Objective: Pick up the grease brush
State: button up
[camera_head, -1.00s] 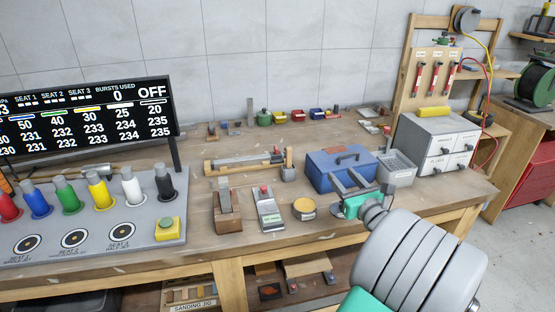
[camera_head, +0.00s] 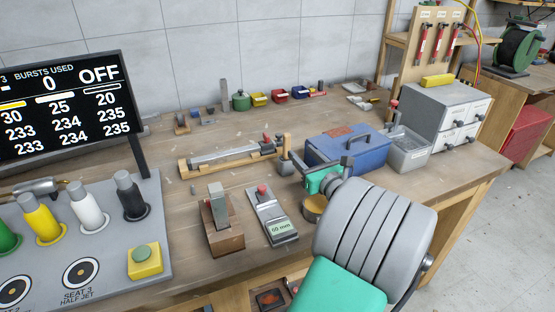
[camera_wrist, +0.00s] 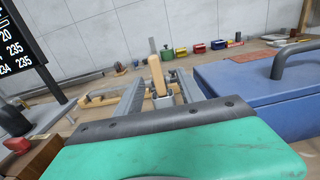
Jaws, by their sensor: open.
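An upright wooden handle (camera_head: 285,147) stands in a small grey pot (camera_head: 285,167) at the right end of the wooden jig. It looks like the grease brush, but its bristles are hidden. In the wrist view the handle (camera_wrist: 157,75) shows ahead, between the lines of my two grey fingers. My gripper (camera_head: 318,164) is open and empty, to the right of the handle in the head view. I cannot tell the exact gap from the fingertips to the handle.
A blue toolbox (camera_head: 347,155) with a raised handle stands close to the right of my gripper. A round tin (camera_head: 313,208) and a gauge marked 60 mm (camera_head: 272,216) sit in front. The wooden jig (camera_head: 222,160) lies left. Small coloured bins (camera_head: 279,97) line the back.

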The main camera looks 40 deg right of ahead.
aim_at(288, 146)
jog(key=x, duration=0.5)
jog(key=a+f+x, duration=0.1)
jog(key=x, duration=0.2)
jog(key=shift+w+d, duration=0.1)
jog(key=shift+w, duration=0.35)
jog(key=shift+c, duration=0.4)
jog(key=shift+s, duration=0.1)
grip_shut()
